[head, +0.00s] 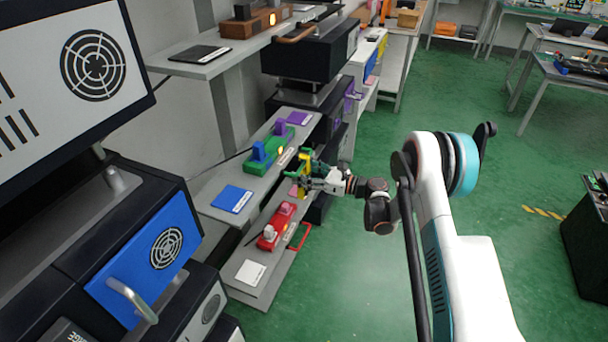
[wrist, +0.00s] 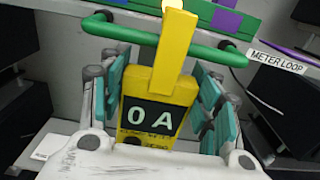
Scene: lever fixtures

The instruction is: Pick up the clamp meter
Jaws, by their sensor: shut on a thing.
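The yellow clamp meter (wrist: 160,93) shows a dark display reading "0 A" in the wrist view. Its upper yellow part crosses in front of a green bar (wrist: 130,32); I cannot tell whether it is closed around the bar. A "METER LOOP" label (wrist: 283,61) sits beside the bar. My gripper (wrist: 162,98) has its teal finger pads on both sides of the meter's body and is shut on it. In the head view my gripper (head: 305,181) reaches the shelf fixtures from the right, and the yellow meter (head: 304,163) shows at its tip, partly hidden.
A green and blue fixture (head: 268,150) stands on the upper shelf, with a blue plate (head: 232,199) nearby. A blue-fronted cabinet (head: 150,265) stands at left. Green floor is open at right.

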